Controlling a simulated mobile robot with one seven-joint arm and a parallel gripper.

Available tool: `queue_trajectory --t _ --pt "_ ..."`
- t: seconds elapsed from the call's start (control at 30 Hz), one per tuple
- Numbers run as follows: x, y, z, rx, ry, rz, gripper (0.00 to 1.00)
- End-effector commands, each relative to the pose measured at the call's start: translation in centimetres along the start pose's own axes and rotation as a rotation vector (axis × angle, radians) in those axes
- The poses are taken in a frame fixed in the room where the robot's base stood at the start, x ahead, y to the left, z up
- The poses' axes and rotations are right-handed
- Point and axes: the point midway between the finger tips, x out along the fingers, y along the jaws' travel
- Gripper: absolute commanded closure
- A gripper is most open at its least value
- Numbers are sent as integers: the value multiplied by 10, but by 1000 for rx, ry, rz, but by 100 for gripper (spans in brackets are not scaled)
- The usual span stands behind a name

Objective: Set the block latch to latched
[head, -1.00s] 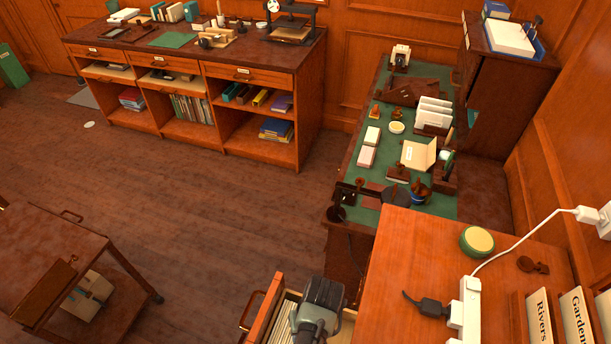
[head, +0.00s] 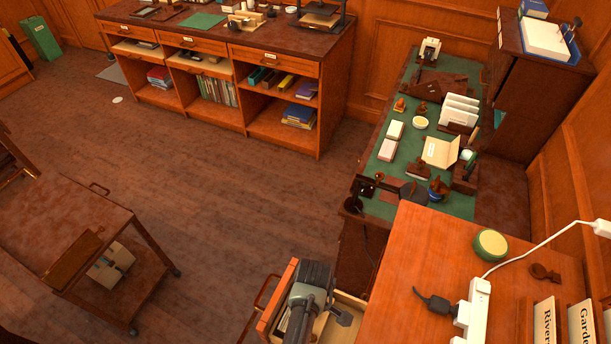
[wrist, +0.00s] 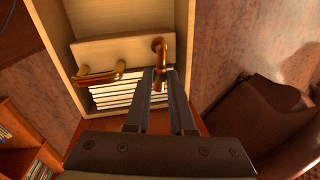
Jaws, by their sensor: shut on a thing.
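In the wrist view a pale wooden block (wrist: 118,48) spans the open drawer (wrist: 182,22), with a row of white cards (wrist: 122,94) beside it. The block carries a brass lever (wrist: 159,48) on the right and a curved brass handle (wrist: 98,76) on the left. My gripper (wrist: 160,76) is shut on the lower end of the brass lever, its two dark fingers close together. In the head view my gripper (head: 300,308) reaches down into the open drawer (head: 348,305), and my arm hides the block and the lever there.
An orange-brown desktop (head: 425,250) with a power strip (head: 473,312) and a round green tin (head: 491,245) lies right of the drawer. A green-topped desk (head: 390,175) stands behind. A low cart (head: 75,225) is at left; floor between is clear.

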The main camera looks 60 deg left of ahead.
Motion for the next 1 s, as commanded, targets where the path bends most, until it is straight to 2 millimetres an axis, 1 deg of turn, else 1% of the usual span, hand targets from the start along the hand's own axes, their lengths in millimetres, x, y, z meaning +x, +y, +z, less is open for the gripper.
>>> queue_trajectory --t 0.13,0.33,0.9,0.93,1.0 --pt "-1 -2 -1 -81 -12 2 100" --pt "0 -4 -1 -145 -22 3 100" --pt "0 -5 0 -172 -27 2 100" --pt "0 -5 0 -172 -27 1 73" --pt "0 -5 0 -172 -27 1 60"
